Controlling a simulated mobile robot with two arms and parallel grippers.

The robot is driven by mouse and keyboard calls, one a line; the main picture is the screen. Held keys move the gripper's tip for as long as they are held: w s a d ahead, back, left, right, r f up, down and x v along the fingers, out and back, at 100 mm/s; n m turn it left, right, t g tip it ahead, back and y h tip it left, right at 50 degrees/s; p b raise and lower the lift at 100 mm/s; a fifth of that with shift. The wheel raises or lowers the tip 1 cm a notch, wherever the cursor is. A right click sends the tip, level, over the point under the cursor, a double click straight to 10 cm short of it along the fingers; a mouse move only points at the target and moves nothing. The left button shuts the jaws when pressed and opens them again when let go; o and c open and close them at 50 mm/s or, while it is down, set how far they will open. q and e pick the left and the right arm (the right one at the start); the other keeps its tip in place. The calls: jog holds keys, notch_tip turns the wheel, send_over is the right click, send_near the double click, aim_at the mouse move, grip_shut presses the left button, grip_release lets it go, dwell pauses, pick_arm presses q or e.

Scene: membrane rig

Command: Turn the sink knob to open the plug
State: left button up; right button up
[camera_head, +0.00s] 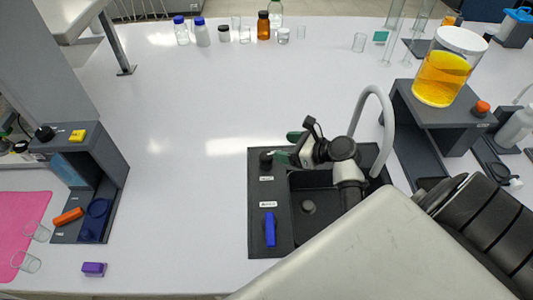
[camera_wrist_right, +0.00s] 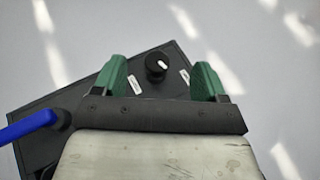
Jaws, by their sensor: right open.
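The sink (camera_head: 256,215) is a black unit with a dark basin, at the lower middle of the head view. The knob (camera_head: 265,157) is small, round and black on the sink's left rim near its far corner. In the right wrist view the knob (camera_wrist_right: 157,66) has a white mark on top. My right gripper (camera_head: 288,148) is open, and its green fingers (camera_wrist_right: 162,75) stand apart to either side of the knob in the wrist view. Contact cannot be seen. A round grey drain (camera_head: 309,207) shows in the basin. My left gripper is not in view.
A blue lever (camera_head: 270,229) sits nearer on the same rim, and shows in the wrist view (camera_wrist_right: 28,128). A grey curved faucet (camera_head: 386,110) rises behind my right arm. A stand with a yellow-liquid vessel (camera_head: 441,78) is at right.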

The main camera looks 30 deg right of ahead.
jog(key=b, duration=0.4)
send_near(268, 155)
jog(key=x, duration=0.3)
jog(key=shift+a+r, duration=0.1)
jog(key=shift+f, duration=0.25)
jog(key=shift+w+a+f, duration=0.1)
jog(key=shift+w+a, duration=0.15)
jog(key=shift+w, duration=0.35)
jog(key=x, duration=0.6)
jog(key=shift+f+p, duration=0.1)
jog(key=shift+p, duration=0.25)
jog(key=c, duration=0.9)
